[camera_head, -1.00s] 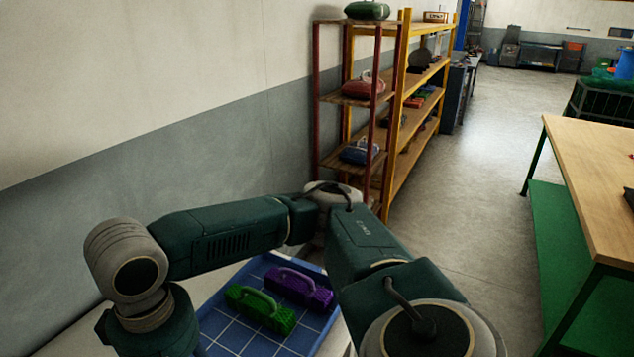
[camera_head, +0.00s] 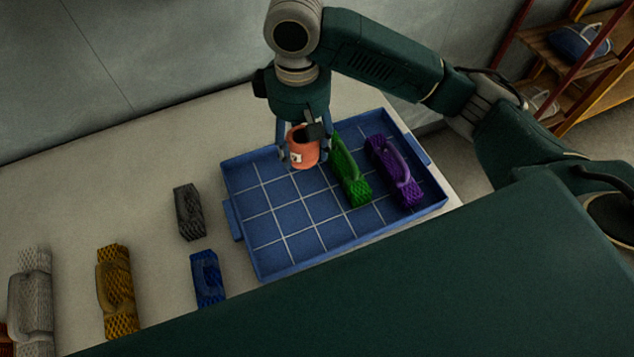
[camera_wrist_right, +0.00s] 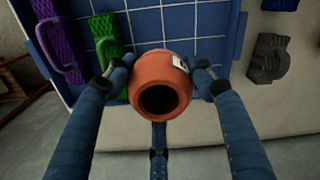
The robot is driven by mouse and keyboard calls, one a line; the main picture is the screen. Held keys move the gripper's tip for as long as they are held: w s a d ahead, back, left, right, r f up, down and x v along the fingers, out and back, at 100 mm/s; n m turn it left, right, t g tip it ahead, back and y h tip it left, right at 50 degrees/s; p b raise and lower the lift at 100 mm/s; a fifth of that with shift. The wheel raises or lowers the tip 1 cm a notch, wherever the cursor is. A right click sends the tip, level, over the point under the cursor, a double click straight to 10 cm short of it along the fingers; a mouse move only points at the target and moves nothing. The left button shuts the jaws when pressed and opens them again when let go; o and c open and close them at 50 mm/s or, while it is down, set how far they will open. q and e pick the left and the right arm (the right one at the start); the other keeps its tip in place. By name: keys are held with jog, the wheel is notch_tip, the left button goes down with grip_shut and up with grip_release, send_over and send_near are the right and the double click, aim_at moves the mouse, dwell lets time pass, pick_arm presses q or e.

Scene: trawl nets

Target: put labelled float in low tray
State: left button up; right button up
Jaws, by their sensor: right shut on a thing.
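The labelled float (camera_head: 303,152) is a small orange-red barrel shape with a pale label on its side. My right gripper (camera_head: 299,143) is shut on it and holds it over the blue low tray (camera_head: 241,249), toward its far side. In the right wrist view the float (camera_wrist_right: 160,84) sits between my blue fingers (camera_wrist_right: 160,75), with its dark open end toward the camera and the label at upper right. I cannot tell whether the float touches the tray floor. The low tray also shows beyond it in the wrist view (camera_wrist_right: 213,50). My left gripper is not in view.
A green net bundle (camera_head: 350,172) and a purple one (camera_head: 394,172) lie in the tray's right part. Outside it on the left lie black (camera_head: 188,212), blue (camera_head: 207,278), yellow (camera_head: 116,292) and grey (camera_head: 31,300) bundles. The tray's left grid squares are free.

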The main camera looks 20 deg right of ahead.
notch_tip(320, 180, down, 17)
jog(key=shift+r+p, duration=0.1)
jog(key=shift+p, duration=0.65)
jog(key=shift+f, duration=0.2)
jog(key=o, duration=1.2)
jog(key=shift+r, duration=0.1)
notch_tip(320, 180, up, 12)
jog(key=b, duration=0.1)
jog(key=shift+b, duration=0.3)
jog(key=shift+s, duration=0.15)
